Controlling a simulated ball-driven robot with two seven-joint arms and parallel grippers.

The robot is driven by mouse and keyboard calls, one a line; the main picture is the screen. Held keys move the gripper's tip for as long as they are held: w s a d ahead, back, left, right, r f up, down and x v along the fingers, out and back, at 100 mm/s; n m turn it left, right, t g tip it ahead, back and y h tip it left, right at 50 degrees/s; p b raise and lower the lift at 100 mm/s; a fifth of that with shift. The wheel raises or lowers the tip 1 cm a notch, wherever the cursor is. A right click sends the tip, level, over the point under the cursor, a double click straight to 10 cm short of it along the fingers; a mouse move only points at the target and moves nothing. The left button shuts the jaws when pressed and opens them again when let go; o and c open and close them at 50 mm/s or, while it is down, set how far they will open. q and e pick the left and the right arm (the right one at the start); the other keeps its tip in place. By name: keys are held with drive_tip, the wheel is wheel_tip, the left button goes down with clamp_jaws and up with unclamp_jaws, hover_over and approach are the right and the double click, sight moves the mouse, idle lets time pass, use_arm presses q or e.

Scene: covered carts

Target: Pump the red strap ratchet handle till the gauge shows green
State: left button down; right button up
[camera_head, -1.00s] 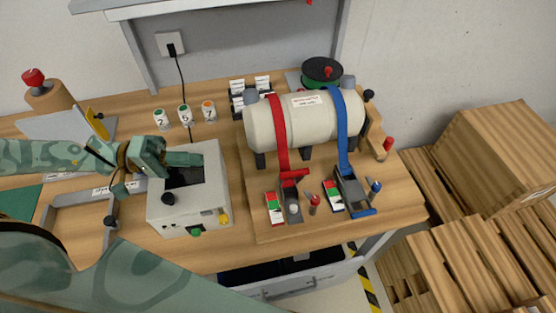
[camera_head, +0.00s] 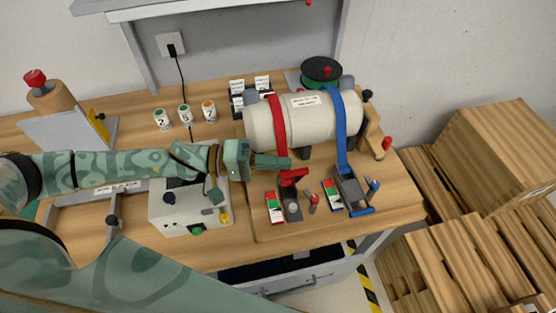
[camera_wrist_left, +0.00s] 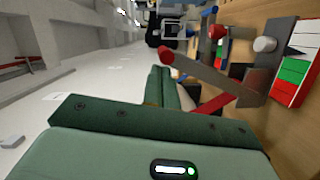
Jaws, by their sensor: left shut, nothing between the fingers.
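The red strap (camera_head: 278,125) runs over a cream tank (camera_head: 318,122) down to its ratchet, whose red handle (camera_head: 293,174) shows at the top of a grey body (camera_head: 291,205). The red strap's gauge (camera_head: 275,207) lies left of the ratchet. In the left wrist view this gauge (camera_wrist_left: 297,68) shows white, green and red bands and a dark pointer; I cannot tell the pointer's exact reading. My left gripper (camera_head: 288,162) is shut and empty, its tips just above the red handle; contact is unclear. It also shows in the left wrist view (camera_wrist_left: 165,90). My right gripper is not in view.
The blue strap's ratchet (camera_head: 350,192) and gauge stand close to the right. A grey box (camera_head: 185,212) is under my left forearm. Numbered cans (camera_head: 185,114) stand behind it. Wooden crates (camera_head: 495,160) stand right of the bench.

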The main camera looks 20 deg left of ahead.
sight(282, 176)
use_arm(q)
drive_tip(key=shift+d, duration=0.1)
idle(0.3)
drive_tip(key=s+m+p, duration=0.1)
drive_tip(key=d+m+p, duration=0.1)
drive_tip(key=p, duration=0.1)
drive_tip(key=s+p, duration=0.1)
drive_tip(key=p, duration=0.1)
drive_tip(key=shift+s+d+f+m+y, duration=0.25)
drive_tip(key=shift+s+d+m+y, duration=0.05)
drive_tip(key=shift+d+m+y, duration=0.1)
drive_tip(key=shift+s+d+f+m+t+y+p, duration=0.2)
drive_tip(key=shift+s+d+f+m+p, duration=0.15)
drive_tip(key=shift+s+f+m+p, duration=0.25)
drive_tip(key=shift+s+d+f+m+t+y+p, duration=0.1)
drive_tip(key=shift+s+d+f+m+y+p, duration=0.15)
drive_tip(key=shift+s+f+m+p, duration=0.35)
drive_tip(key=shift+w+r, duration=0.1)
drive_tip(key=shift+w, duration=0.05)
